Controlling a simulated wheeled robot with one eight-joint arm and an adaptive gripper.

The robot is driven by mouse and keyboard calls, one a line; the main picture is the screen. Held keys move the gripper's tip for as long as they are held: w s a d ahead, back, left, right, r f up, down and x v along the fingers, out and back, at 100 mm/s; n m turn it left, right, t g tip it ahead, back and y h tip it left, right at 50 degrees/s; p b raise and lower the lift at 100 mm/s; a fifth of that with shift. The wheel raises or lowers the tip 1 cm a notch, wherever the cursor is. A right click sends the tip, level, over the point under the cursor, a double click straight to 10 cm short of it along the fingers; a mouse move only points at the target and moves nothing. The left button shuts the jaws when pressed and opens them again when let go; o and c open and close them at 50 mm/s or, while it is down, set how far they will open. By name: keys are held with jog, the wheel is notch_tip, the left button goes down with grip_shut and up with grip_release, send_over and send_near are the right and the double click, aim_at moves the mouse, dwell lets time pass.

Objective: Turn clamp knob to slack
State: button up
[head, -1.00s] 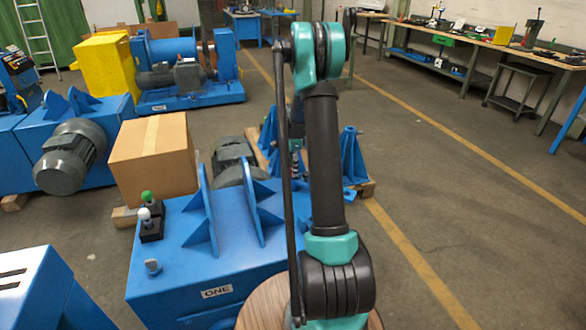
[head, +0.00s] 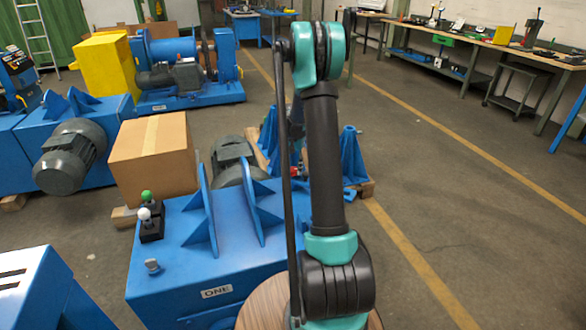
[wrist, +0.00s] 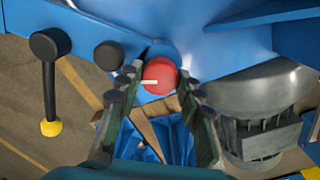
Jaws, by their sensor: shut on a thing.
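A round red knob (wrist: 159,74) with a white pointer line sits at the top middle of the wrist view, against blue machine metal. The white line points left in that view. My gripper (wrist: 160,84) has a finger on each side of the knob and is shut on it. In the head view my arm hides most of the gripper, and only a small red spot (head: 295,172) shows behind it. I cannot read any slack mark near the knob.
A black lever with a yellow tip (wrist: 50,127) and a black round knob (wrist: 109,56) are left of the gripper. A grey motor (wrist: 262,115) is close on the right. The blue machine labelled ONE (head: 217,292) stands before me. The floor at right is clear.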

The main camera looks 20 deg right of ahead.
jog(key=n, duration=0.5)
jog(key=shift+n, duration=0.3)
jog(key=n, duration=0.5)
jog(key=shift+d+n, duration=0.1)
jog(key=shift+n, duration=0.2)
jog(key=n, duration=0.5)
jog(key=shift+w+n, duration=0.1)
jog(key=shift+n, duration=2.3)
jog(key=o, duration=1.2)
jog(key=shift+c, duration=0.2)
